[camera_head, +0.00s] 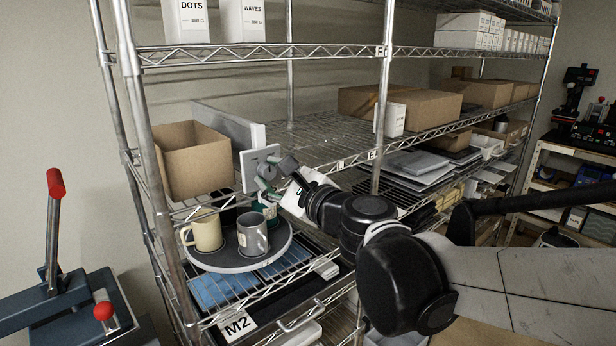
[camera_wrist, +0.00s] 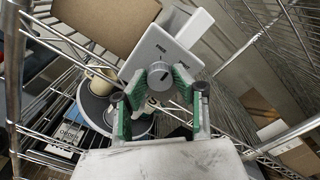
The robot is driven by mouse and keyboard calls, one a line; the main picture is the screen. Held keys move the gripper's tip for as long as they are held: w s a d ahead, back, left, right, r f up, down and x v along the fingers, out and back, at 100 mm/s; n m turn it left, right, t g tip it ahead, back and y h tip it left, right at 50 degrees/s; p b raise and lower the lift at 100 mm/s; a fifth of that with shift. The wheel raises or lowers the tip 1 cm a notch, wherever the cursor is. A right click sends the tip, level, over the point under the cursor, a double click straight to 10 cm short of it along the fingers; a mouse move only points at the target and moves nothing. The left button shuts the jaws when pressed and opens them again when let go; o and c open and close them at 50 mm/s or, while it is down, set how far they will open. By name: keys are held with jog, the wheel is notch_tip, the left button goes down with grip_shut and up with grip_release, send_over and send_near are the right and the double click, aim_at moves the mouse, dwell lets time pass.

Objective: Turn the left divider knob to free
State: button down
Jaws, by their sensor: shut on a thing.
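The left divider (camera_head: 240,128) is a light grey panel on the shelf. Its square front plate (camera_wrist: 165,50) carries a round grey knob (camera_wrist: 160,78) with small markings around it, too small to read surely. My gripper (camera_head: 272,172) is at the front of this plate. In the wrist view, the green-padded fingers of my gripper (camera_wrist: 160,83) are on both sides of the knob and shut on it. In the head view the fingers partly hide the knob.
Below the plate, a round grey tray (camera_head: 225,267) holds a cream mug (camera_head: 207,235), a grey mug (camera_head: 251,240) and a dark green mug. A cardboard box (camera_head: 190,160) stands left of the divider. Wire shelf posts (camera_head: 150,150) flank the area.

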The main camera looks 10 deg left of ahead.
jog(key=n+b, duration=0.1)
jog(key=n, duration=0.5)
jog(key=shift+n, duration=0.3)
dwell(0.4)
jog(key=c, duration=1.4)
grip_release()
jog(key=shift+s, duration=0.1)
jog(key=v, duration=1.2)
jog(key=s+d+f+n+g+h+b, duration=0.1)
jog(key=s+d+f+n+h, duration=0.2)
jog(key=d+f, duration=0.4)
jog(key=s+d+f+n+g+h+b, duration=0.1)
jog(key=s+d+f+n+h, duration=0.3)
jog(key=d+f, duration=0.4)
jog(key=s+d+f+n+g+h+b, duration=0.1)
jog(key=s+d+f+n+g+h, duration=0.2)
jog(key=d+f+h, duration=0.3)
jog(key=shift+s+d+f+n+b, duration=0.15)
jog(key=shift+s+d+f, duration=0.15)
jog(key=shift+d, duration=0.55)
jog(key=shift+s+d+f+n+b, duration=0.15)
jog(key=shift+d+f, duration=0.25)
jog(key=shift+d, duration=0.45)
jog(key=shift+s+d+f+n+b, duration=0.1)
jog(key=shift+s+d+f, duration=0.2)
jog(key=shift+d, duration=0.55)
